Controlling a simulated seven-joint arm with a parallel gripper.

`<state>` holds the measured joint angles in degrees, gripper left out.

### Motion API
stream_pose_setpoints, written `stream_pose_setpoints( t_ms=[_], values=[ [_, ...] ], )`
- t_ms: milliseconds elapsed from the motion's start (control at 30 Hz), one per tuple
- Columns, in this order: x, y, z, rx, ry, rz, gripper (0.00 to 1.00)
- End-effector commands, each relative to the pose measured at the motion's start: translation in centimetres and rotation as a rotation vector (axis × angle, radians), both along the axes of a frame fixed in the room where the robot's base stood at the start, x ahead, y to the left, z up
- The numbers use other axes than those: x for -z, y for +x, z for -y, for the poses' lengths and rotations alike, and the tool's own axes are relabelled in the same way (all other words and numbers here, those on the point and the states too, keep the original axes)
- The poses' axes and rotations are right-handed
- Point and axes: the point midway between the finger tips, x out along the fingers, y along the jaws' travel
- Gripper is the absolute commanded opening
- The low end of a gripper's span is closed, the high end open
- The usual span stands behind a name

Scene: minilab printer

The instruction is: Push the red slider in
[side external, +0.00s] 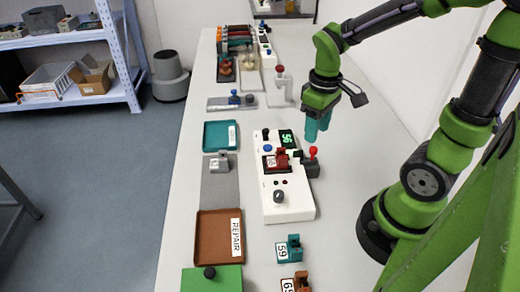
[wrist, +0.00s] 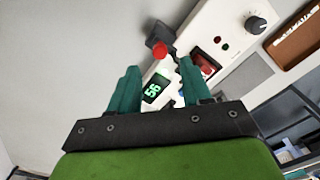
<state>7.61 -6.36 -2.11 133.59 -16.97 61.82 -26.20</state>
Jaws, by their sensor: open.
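The white printer unit (side external: 287,192) stands on the long table with a green "56" display at its far end. The red slider knob (side external: 313,151) sits upright on a dark block that sticks out from the unit's right side. In the wrist view the red knob (wrist: 160,50) shows beyond and between my fingertips. My gripper (side external: 317,128) has teal fingers pointing down. It is above the table, behind and apart from the red knob. In the wrist view my gripper (wrist: 160,76) is open with nothing between its fingers.
A red-brown block (side external: 276,161) labelled 65 sits in the unit, near a blue knob (side external: 267,149). A teal tray (side external: 206,143), a brown REPAIR tray (side external: 203,226) and a green box (side external: 225,281) stand to the left. The tabletop right of the unit is clear.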

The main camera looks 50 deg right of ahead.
Motion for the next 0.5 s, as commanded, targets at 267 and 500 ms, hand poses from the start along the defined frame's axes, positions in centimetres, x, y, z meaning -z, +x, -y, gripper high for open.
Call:
stream_pose_setpoints(
  t_ms=[267, 500],
  values=[
    [4.6, 0.0, 0.0, 0.0, 0.001, -0.003, 0.48],
    [5.7, 0.0, 0.0, 0.0, 0.0, 0.001, 0.48]
  ],
)
